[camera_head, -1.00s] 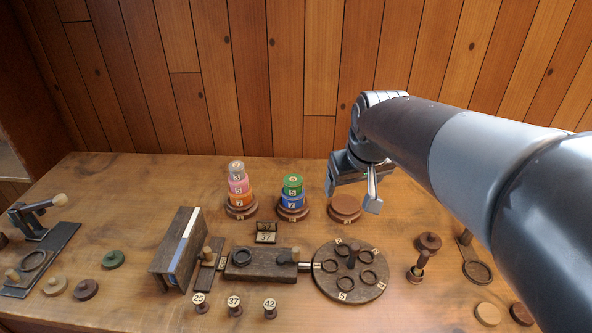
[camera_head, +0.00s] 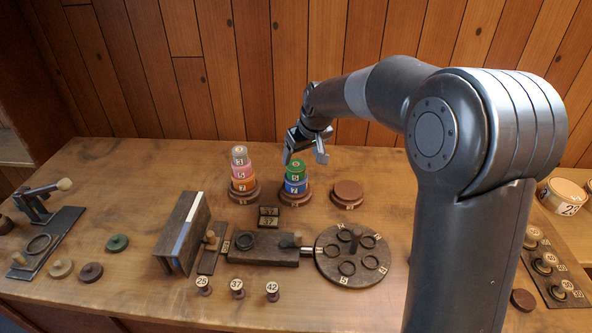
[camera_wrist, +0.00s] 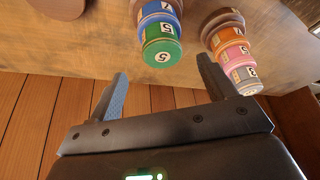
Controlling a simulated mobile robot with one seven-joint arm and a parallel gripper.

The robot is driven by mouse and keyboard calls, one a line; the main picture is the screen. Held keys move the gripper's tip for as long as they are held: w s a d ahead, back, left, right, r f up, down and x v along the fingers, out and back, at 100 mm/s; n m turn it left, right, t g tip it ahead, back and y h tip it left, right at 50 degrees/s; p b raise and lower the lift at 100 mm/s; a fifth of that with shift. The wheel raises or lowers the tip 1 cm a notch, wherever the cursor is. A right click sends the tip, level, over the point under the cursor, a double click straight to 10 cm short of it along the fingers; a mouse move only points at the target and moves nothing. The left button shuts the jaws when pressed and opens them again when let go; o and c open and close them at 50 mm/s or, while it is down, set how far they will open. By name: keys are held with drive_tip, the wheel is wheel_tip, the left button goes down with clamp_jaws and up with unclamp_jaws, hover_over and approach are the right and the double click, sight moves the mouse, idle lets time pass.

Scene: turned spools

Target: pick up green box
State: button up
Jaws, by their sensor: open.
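The green box (camera_head: 295,171) is a round green piece marked 5, stacked on a blue piece (camera_head: 295,187) marked 7, which rests on a brown round base (camera_head: 294,197). In the wrist view the green box (camera_wrist: 162,52) shows its top, ahead of and between the two fingers. My gripper (camera_head: 305,157) is open and empty. It hangs just above the green box in the head view, with a gap still visible in the wrist view (camera_wrist: 165,82).
A stack of grey, pink and orange pieces (camera_head: 242,172) stands close at the left. An empty brown base (camera_head: 347,192) is at the right. A dark upright panel (camera_head: 182,230), a block (camera_head: 262,248) and a round plate with rings (camera_head: 338,272) lie in front.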

sight(296, 165)
drive_tip(key=shift+x, duration=3.55)
drive_tip(key=shift+a+r, duration=0.1)
drive_tip(key=shift+a, duration=0.05)
drive_tip(key=shift+c, duration=0.5)
drive_tip(key=c, duration=1)
drive_tip(key=shift+o, duration=0.2)
drive_tip(key=shift+r, duration=0.1)
